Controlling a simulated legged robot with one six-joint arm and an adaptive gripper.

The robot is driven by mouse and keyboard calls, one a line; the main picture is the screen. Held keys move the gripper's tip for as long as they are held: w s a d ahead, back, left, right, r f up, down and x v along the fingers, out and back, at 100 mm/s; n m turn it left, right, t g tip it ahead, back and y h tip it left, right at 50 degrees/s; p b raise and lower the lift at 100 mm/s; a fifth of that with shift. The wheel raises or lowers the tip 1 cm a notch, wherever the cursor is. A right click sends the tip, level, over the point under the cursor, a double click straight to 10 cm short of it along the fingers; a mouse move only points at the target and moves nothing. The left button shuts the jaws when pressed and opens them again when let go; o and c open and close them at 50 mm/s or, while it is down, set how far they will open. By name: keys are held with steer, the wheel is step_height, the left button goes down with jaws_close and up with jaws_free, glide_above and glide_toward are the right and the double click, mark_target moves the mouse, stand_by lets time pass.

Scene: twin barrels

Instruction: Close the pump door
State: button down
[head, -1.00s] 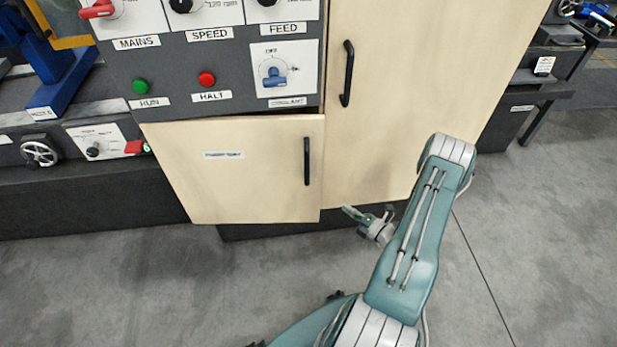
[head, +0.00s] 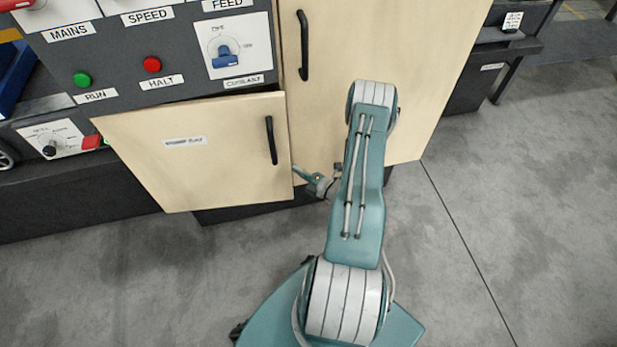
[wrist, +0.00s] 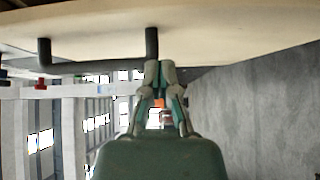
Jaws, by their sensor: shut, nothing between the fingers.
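The pump door (head: 200,155) is a pale wood panel with a small label, low on the cabinet under the control panel. It stands slightly ajar, its lower part out from the dark base. Its black handle (head: 271,140) is near its right edge. My gripper (head: 303,172) is shut and empty, by the door's lower right edge. In the wrist view my gripper (wrist: 160,68) has its fingertips at one end of the black handle (wrist: 95,66), close to the door face (wrist: 200,25); whether they touch cannot be told.
The tall wooden door (head: 385,70) with its own black handle (head: 303,45) is to the right, partly behind my arm. The control panel (head: 150,55) with knobs and buttons is above. Grey floor (head: 520,200) is free at the right.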

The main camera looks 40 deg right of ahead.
mark_target(285, 154)
steer(key=w, duration=0.2)
steer(key=w+d, duration=0.1)
steer(key=w, duration=0.1)
steer(key=shift+w, duration=0.15)
steer(key=shift+w+d, duration=0.15)
steer(key=shift+d, duration=0.2)
steer(key=shift+d, duration=0.15)
